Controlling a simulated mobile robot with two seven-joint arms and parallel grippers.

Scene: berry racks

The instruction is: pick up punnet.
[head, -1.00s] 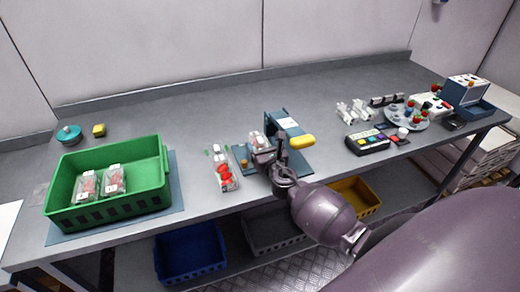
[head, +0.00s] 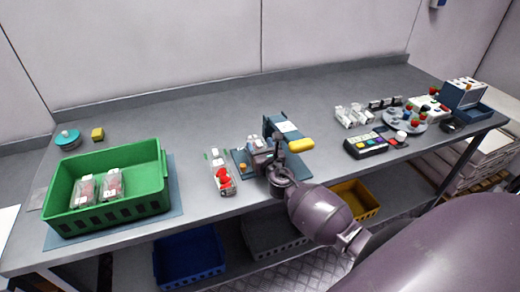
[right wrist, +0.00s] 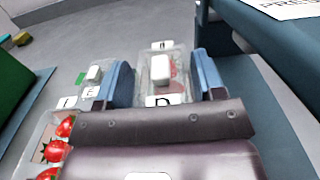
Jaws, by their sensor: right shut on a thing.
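My right gripper (head: 266,160) is low over the blue mat in the middle of the table. In the right wrist view its two blue fingers (right wrist: 164,80) are closed on the sides of a clear punnet (right wrist: 160,68) with a white lid piece and a label showing "D". In the head view the punnet (head: 255,143) is partly hidden by the gripper. I cannot tell whether it touches the mat. My left gripper is not in view.
A green crate (head: 150,207) with two filled punnets (head: 112,183) stands at the left. Punnets with red fruit (head: 222,180) are left of my gripper. A blue stand (head: 270,127) and a yellow item (head: 300,145) are close by. A keypad (head: 366,146) lies to the right.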

